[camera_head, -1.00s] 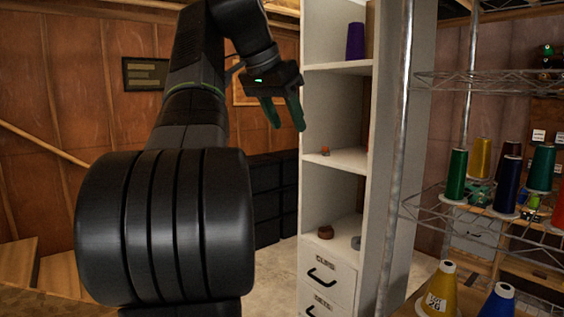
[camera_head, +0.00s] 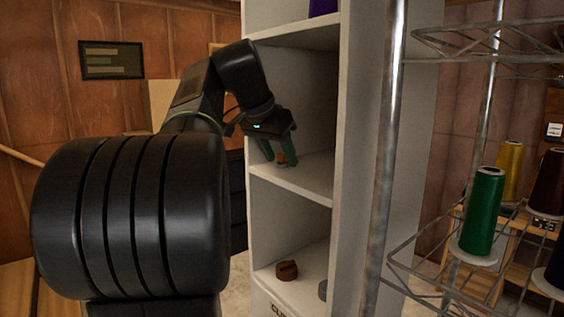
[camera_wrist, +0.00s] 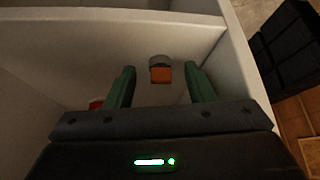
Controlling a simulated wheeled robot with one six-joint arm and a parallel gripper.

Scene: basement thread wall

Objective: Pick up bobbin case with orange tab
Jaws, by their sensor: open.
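The bobbin case with orange tab is a small grey round piece with an orange tab (camera_wrist: 160,75), on the middle shelf (camera_head: 305,180) of the white shelf unit. In the head view its orange tab (camera_head: 281,158) shows between my gripper's green fingers. My gripper (camera_head: 279,162) reaches into the middle compartment from above. In the wrist view my gripper (camera_wrist: 160,85) is open, with one finger to each side of the bobbin case and clear gaps between. The fingers do not touch it. I cannot tell the exact height of the fingertips above the shelf.
A red item (camera_wrist: 96,104) lies beside the left finger in the wrist view. The unit's side wall (camera_head: 355,170) stands to the right. A brown round item (camera_head: 287,270) sits on the shelf below. A wire rack with a green thread cone (camera_head: 482,215) stands at right.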

